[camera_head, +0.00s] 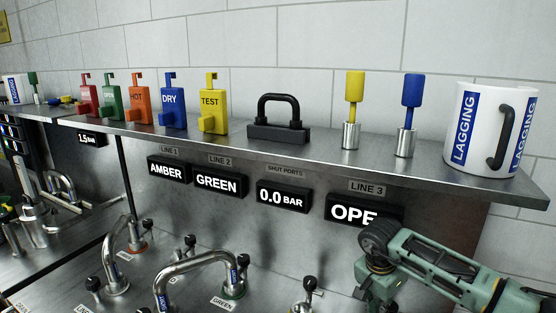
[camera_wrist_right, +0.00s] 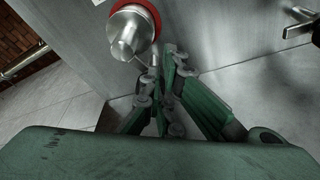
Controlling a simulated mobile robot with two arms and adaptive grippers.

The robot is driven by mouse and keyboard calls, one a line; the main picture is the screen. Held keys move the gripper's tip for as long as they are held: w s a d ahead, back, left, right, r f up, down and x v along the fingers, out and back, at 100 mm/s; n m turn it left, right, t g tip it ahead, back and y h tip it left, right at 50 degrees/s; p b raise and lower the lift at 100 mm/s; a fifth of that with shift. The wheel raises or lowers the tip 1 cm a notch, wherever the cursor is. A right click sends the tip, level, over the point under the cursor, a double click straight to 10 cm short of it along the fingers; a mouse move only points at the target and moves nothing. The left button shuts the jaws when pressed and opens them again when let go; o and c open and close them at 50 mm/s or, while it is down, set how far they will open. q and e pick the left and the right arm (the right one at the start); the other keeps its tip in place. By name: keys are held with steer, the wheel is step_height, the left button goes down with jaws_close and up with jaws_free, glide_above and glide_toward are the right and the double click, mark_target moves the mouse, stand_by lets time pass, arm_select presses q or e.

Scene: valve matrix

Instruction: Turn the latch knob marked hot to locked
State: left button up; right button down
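In the right wrist view, a round steel knob (camera_wrist_right: 132,32) with a red ring around its base stands out from a grey metal panel, with a small lever-like part at its lower side. I can read no marking on it. My right gripper (camera_wrist_right: 168,62) is just below and right of this knob, with its green fingers brought together. Nothing clearly shows between the fingertips; whether they touch the knob is unclear. In the head view my green right arm (camera_head: 425,262) reaches in from the lower right, and its fingertips are hidden. My left gripper is not in view.
An orange tag marked HOT (camera_head: 139,104) stands on the steel shelf (camera_head: 330,148) among other coloured tags. A white LAGGING mug (camera_head: 478,165) is at the right. Bent pipes (camera_head: 195,265) and small valves fill the bench below. Another handle (camera_wrist_right: 300,22) is at the wrist view's upper right.

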steer(key=shift+w+d, duration=0.25)
stand_by(0.3)
steer(key=shift+a, duration=0.3)
steer(key=shift+r, duration=0.1)
steer(key=p+v, duration=0.1)
steer(key=v, duration=0.1)
steer(key=p+v, duration=0.1)
steer(key=v, duration=0.2)
steer(key=shift+w+d+r+p, duration=0.25)
steer(key=shift+d+r+p, duration=0.1)
steer(key=shift+r+p, duration=0.05)
